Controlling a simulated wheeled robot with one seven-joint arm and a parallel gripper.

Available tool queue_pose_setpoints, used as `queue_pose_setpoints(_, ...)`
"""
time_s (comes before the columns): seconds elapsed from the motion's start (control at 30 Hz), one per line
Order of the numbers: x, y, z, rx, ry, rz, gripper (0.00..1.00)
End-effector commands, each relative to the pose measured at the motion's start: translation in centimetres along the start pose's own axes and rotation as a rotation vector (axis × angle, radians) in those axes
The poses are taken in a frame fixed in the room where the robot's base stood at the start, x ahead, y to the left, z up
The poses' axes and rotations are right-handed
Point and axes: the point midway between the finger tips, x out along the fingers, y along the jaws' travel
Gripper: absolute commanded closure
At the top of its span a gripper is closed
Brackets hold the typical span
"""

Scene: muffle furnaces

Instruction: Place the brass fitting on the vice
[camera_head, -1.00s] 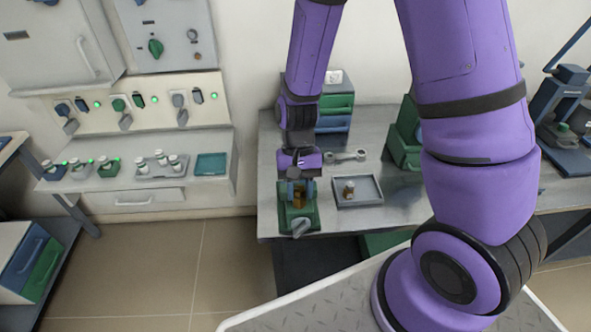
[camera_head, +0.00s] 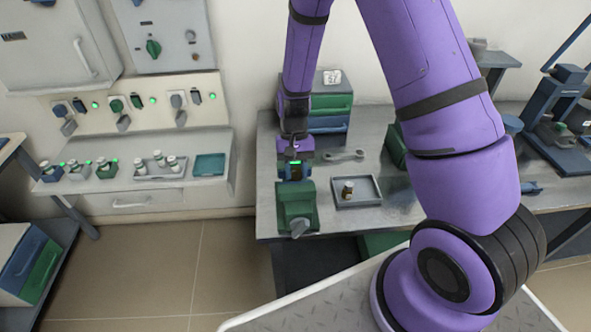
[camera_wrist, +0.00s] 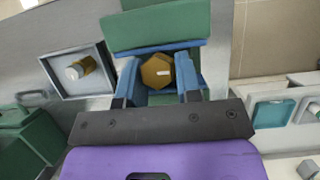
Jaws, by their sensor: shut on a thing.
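The brass fitting (camera_wrist: 157,72) shows in the wrist view as a hexagon held between the two fingers of my gripper (camera_wrist: 157,82). I cannot make out the fitting in the head view. There my gripper (camera_head: 295,172) is at the back edge of the green vice (camera_head: 297,207), near the front left of the bench. The vice's green block and blue strip also show just beyond the fitting in the wrist view (camera_wrist: 150,30). Whether the fitting touches the vice is unclear.
A grey tray (camera_head: 371,199) with a small brown, white-topped bottle (camera_head: 347,188) stands right of the vice. A wrench (camera_head: 344,155) lies behind it. Green and blue drawers (camera_head: 330,105) stand at the back. A furnace control panel (camera_head: 140,106) is at left.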

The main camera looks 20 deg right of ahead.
Motion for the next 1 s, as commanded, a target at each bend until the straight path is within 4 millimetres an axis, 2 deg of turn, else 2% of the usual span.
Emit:
queue_pose_setpoints(0.2, 0.1, 0.0, -0.2, 0.000, 0.009, -0.002, 1.00)
queue_pose_setpoints(0.23, 0.1, 0.0, -0.2, 0.000, 0.009, -0.002, 0.62)
queue_pose_setpoints(0.3, 0.1, 0.0, -0.2, 0.000, 0.009, -0.002, 0.45)
queue_pose_setpoints(0.33, 0.0, -0.1, -0.2, 0.000, 0.009, -0.002, 0.43)
queue_pose_setpoints(0.67, -0.3, -0.1, -0.2, -0.001, 0.009, -0.003, 0.43)
queue_pose_setpoints(0.87, -3.0, -0.1, -0.2, -0.001, 0.013, -0.005, 0.43)
queue_pose_setpoints(1.0, -5.9, -0.1, -0.2, -0.001, 0.013, -0.004, 0.43)
